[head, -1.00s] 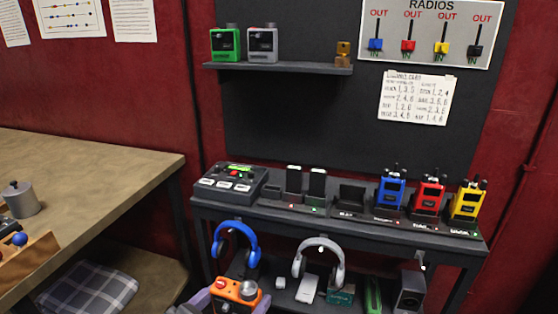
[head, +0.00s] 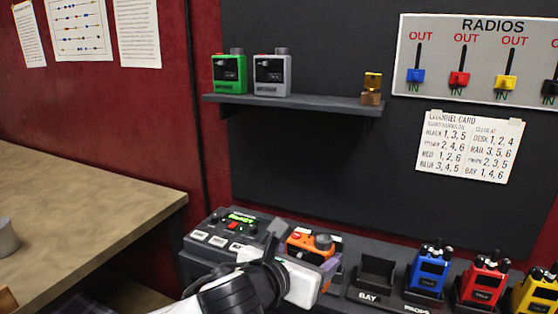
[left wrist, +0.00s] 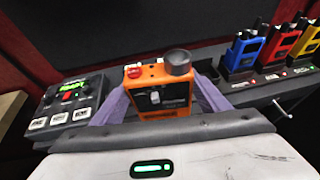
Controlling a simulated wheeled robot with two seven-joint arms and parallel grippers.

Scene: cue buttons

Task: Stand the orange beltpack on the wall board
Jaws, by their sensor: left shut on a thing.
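The orange beltpack (head: 308,246) is held upright by my left gripper (head: 312,262), in front of the rear of the desk shelf. In the left wrist view the beltpack (left wrist: 160,92) shows its dark knob, a red button and a dark front face, with a purple finger (left wrist: 210,97) on each side. The wall board (head: 300,150) is dark and stands behind. Its small shelf (head: 300,103) holds a green beltpack (head: 227,73) and a grey beltpack (head: 271,72) at its left end. My right gripper does not show.
A brass-coloured block (head: 371,90) stands at the shelf's right end, with bare shelf between it and the grey beltpack. Below are a console (head: 225,235), an empty BAY cradle (head: 376,275), and blue (head: 428,272), red (head: 482,280) and yellow radios (head: 537,291). A wooden table (head: 90,205) is at left.

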